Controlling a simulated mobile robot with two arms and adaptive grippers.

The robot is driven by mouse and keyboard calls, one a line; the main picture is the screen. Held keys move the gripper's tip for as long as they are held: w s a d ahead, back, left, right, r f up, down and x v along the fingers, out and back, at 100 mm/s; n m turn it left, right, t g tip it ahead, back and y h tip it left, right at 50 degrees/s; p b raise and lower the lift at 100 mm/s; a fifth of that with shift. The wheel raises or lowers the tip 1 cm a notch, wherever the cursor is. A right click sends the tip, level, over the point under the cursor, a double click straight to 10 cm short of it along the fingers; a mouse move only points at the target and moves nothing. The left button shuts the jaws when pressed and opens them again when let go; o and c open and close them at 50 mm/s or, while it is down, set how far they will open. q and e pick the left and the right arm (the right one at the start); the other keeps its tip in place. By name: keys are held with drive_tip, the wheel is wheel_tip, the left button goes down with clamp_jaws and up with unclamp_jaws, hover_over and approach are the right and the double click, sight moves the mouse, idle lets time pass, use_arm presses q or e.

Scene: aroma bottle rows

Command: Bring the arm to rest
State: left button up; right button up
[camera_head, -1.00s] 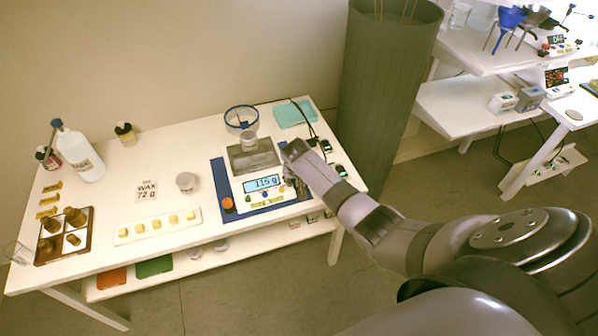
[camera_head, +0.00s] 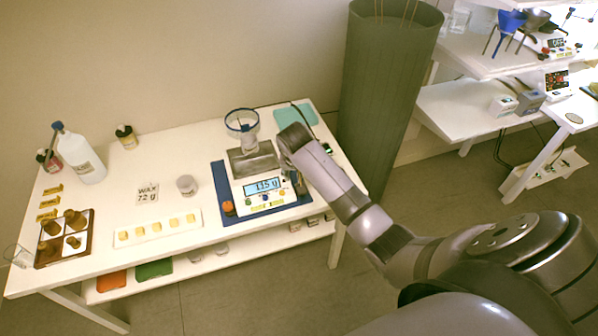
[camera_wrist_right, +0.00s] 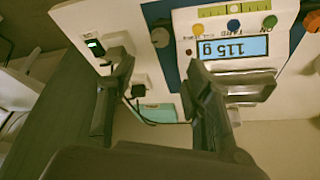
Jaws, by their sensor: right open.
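My right arm reaches in from the right in the head view. Its gripper (camera_head: 290,160) is over the right part of the white table, at the right side of the digital scale (camera_head: 262,187). In the right wrist view the two fingers (camera_wrist_right: 158,90) stand apart with nothing between them. The scale's display reads 115 g, and it also shows in the wrist view (camera_wrist_right: 232,48). My left gripper is not in view.
The white table (camera_head: 160,262) also holds a wax card (camera_head: 148,192), a tray of yellow cubes (camera_head: 157,229), a brown bottle rack (camera_head: 64,238) and a large white bottle (camera_head: 80,155). A tall green cylinder (camera_head: 385,90) stands behind my arm. Shelves are at the right.

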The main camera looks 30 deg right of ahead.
idle(0.3)
drive_tip(key=s+a+f+n+y, duration=0.1)
drive_tip(key=s+a+f+n, duration=0.2)
drive_tip(key=s, duration=0.4)
drive_tip(key=s+a+f+n, duration=0.1)
drive_tip(key=s+a+n, duration=0.1)
drive_tip(key=s+a, duration=0.4)
drive_tip(key=s+a+r+n+y, duration=0.1)
drive_tip(key=s+a+r+n, duration=0.15)
drive_tip(key=s, duration=0.65)
drive_tip(key=s+a+r+n+y, duration=0.1)
drive_tip(key=s+a+r+n, duration=0.15)
drive_tip(key=s, duration=0.65)
wheel_tip(320, 180, down, 28)
drive_tip(key=s+g+b, duration=0.1)
drive_tip(key=b, duration=0.3)
drive_tip(key=s+d+f+g+b, duration=0.1)
drive_tip(key=s+d+f+b, duration=0.2)
drive_tip(key=s+f, duration=1.4)
wheel_tip(320, 180, down, 3)
drive_tip(key=shift+s+d+f, duration=0.15)
